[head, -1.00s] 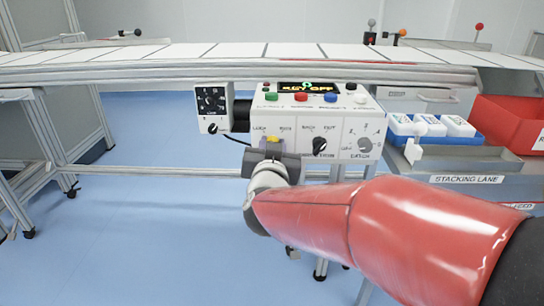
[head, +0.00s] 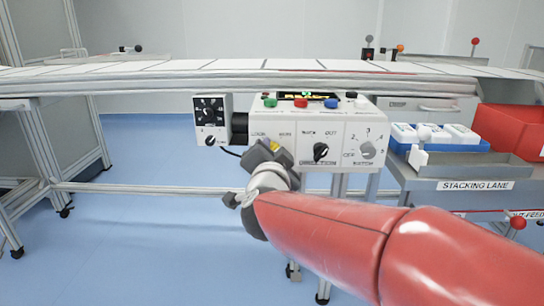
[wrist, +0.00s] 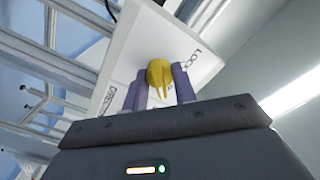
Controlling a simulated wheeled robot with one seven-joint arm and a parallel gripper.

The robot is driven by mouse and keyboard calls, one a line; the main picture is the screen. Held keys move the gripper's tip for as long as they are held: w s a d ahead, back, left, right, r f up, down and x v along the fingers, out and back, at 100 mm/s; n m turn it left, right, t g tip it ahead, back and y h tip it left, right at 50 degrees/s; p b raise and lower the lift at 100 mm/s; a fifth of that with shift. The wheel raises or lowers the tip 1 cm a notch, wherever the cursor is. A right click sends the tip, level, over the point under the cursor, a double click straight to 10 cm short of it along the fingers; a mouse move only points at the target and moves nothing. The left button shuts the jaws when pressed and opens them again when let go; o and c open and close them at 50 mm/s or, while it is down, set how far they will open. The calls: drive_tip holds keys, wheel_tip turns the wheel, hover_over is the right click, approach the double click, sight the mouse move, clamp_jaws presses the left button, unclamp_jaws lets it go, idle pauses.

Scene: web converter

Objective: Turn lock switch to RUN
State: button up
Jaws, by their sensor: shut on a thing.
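The lock switch is a yellow knob (wrist: 160,72) on the white control box (head: 345,118), below the LOCK and RUN labels. The box hangs under the conveyor edge. In the wrist view my gripper (wrist: 161,90) has one purple finger on each side of the knob and is shut on it. In the head view my gripper (head: 268,152) is at the lower left of the box, rolled clockwise, and hides most of the knob; a small yellow patch (head: 275,147) shows. Which label the knob points at cannot be told.
Beside the lock switch are a black selector knob (head: 320,151) and a grey rotary knob (head: 367,150). Green, red and blue buttons line the box top. A smaller dial box (head: 212,119) hangs at left. A stacking lane tray (head: 475,171) and red bin (head: 512,132) stand at right.

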idle(0.4)
drive_tip(key=o, duration=1)
drive_tip(key=shift+s, duration=0.1)
drive_tip(key=s+p, duration=0.1)
drive_tip(key=s, duration=0.6)
drive_tip(key=shift+s+a, duration=0.15)
drive_tip(key=shift+s, duration=0.2)
